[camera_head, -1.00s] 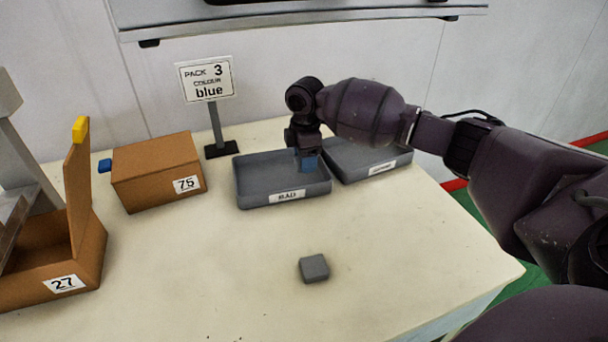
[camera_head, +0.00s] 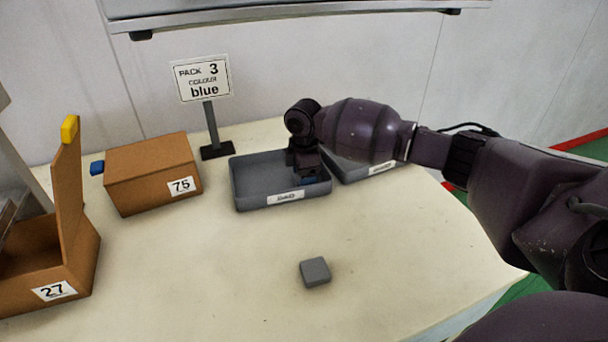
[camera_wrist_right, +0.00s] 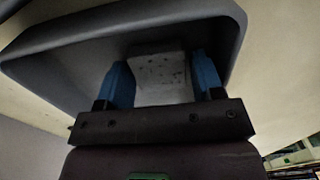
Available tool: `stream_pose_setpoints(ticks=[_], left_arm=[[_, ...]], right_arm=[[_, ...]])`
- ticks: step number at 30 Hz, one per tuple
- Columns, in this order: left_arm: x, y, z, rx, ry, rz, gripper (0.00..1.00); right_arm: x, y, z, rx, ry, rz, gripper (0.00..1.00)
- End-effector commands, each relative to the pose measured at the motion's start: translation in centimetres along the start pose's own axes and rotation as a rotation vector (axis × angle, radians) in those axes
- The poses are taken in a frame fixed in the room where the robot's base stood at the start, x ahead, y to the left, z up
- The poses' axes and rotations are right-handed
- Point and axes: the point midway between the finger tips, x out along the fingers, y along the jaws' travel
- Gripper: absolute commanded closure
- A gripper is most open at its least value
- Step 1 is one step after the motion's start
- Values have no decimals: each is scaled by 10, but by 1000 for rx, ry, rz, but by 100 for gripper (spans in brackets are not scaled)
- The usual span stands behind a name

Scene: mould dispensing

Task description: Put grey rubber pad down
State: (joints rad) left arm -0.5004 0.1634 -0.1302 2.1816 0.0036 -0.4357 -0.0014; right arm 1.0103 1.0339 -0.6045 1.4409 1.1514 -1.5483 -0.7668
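My right gripper (camera_head: 308,182) reaches down into the grey tray (camera_head: 237,182) labelled BAD, near its front right corner. In the right wrist view its blue fingers (camera_wrist_right: 164,75) stand on both sides of a pale grey, speckled block, the grey rubber pad (camera_wrist_right: 163,78), and look shut on it. The tray (camera_wrist_right: 55,50) spreads behind the pad there; whether the pad touches its floor I cannot tell. In the head view the gripper hides the held pad. Another grey square pad (camera_head: 315,271) lies alone on the table. My left gripper is out of view.
A second grey tray (camera_head: 372,172) stands right of the first, partly behind my arm. A closed box marked 75 (camera_head: 150,172) and an open box marked 27 (camera_head: 75,265) stand left. A sign (camera_head: 203,79) reads PACK 3 COLOUR blue. The table's front middle (camera_head: 220,280) is mostly clear.

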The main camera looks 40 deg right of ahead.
Motion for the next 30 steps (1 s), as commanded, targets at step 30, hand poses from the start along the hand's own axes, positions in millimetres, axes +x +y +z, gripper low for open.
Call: stream_pose_setpoints(ticks=[30], left_arm=[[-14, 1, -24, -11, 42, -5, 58]], right_arm=[[-121, 0, 0, 1, 1, 1, 39]])
